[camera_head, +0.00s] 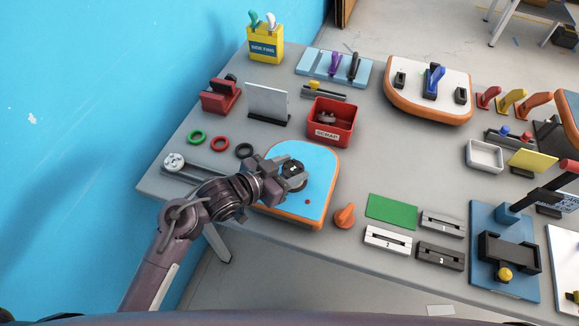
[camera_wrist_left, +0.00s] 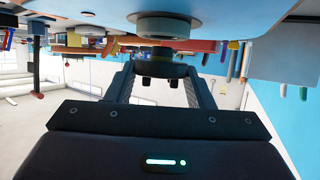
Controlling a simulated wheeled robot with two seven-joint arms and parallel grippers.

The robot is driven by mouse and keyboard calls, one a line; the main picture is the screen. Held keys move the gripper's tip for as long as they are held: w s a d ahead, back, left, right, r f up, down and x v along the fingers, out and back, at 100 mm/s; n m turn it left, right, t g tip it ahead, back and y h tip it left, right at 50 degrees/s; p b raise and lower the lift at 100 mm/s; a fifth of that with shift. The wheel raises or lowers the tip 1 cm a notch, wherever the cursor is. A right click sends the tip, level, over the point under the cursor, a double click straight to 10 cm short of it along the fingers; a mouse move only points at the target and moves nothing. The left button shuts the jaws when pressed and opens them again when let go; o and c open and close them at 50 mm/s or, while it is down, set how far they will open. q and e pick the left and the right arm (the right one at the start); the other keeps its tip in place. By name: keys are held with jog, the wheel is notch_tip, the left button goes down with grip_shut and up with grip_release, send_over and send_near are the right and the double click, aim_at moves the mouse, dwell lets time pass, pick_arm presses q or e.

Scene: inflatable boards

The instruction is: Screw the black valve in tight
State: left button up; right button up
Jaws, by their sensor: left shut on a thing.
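The black valve (camera_head: 293,168) sits on the blue-topped board with orange sides (camera_head: 318,180) at the near left of the table. My left gripper (camera_head: 290,179) reaches in from the left and is shut on the valve, covering part of it. In the left wrist view, which looks upside down, the dark valve (camera_wrist_left: 158,54) lies between the two fingers of the left gripper (camera_wrist_left: 160,80), below a grey round fitting (camera_wrist_left: 168,27) on the board. How deep the valve sits cannot be told. My right gripper is not in view.
Green, red and black rings (camera_head: 219,143) lie behind the board. A red scrap box (camera_head: 345,133) stands beyond it. An orange knob (camera_head: 345,215) and a green pad (camera_head: 391,211) lie to its right. A blue wall (camera_head: 90,110) borders the left side.

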pick_arm(q)
jog(key=shift+f+b, duration=0.45)
jog(key=shift+f, duration=0.35)
jog(key=o, duration=1)
jog(key=b+v, duration=0.1)
jog(key=v, duration=0.5)
jog(key=shift+s+a, duration=0.25)
jog(key=shift+s, duration=0.05)
jog(key=shift+s+a+r, duration=0.3)
jog(key=shift+r, duration=0.1)
